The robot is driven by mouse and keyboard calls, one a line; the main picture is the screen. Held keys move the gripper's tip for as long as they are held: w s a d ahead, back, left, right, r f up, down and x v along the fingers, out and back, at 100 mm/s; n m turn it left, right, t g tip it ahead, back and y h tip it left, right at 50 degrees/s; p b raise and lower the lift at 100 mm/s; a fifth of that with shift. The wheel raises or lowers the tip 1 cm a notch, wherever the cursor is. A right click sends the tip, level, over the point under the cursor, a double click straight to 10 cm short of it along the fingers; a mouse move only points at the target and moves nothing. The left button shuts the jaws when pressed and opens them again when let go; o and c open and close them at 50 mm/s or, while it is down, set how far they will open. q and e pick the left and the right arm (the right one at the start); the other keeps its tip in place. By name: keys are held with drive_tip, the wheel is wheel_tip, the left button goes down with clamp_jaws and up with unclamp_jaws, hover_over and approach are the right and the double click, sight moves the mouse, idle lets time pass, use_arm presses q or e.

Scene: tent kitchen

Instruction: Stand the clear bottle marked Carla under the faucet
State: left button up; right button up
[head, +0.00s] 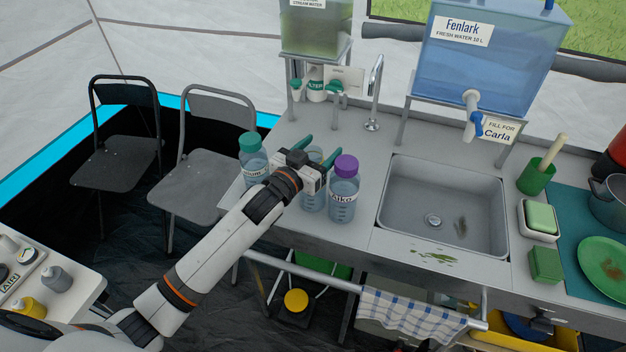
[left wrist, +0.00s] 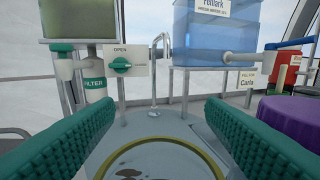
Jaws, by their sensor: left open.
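Three clear bottles stand in a row on the counter left of the sink. The left one (head: 253,163) has a teal cap and a partly hidden label. The right one (head: 343,192) has a purple cap and reads Aiko. The middle bottle (head: 313,200) shows no readable name; its round top with a yellowish ring (left wrist: 160,158) shows in the left wrist view. My left gripper (head: 317,153) is open, its teal fingers on either side of the middle bottle's top. The Fenlark tank's faucet (head: 471,101) has a blue handle, beside a "Fill for Carla" sign (head: 498,131). My right gripper is out of view.
The sink (head: 440,205) lies right of the bottles. A thin chrome spout (head: 374,95) and a filter stand (head: 316,84) are behind them. The purple cap (left wrist: 291,120) is close to the right finger. A green cup (head: 536,177) and sponge dish (head: 538,220) stand right of the sink.

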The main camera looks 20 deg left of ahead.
use_arm(q)
clamp_jaws()
idle(0.3)
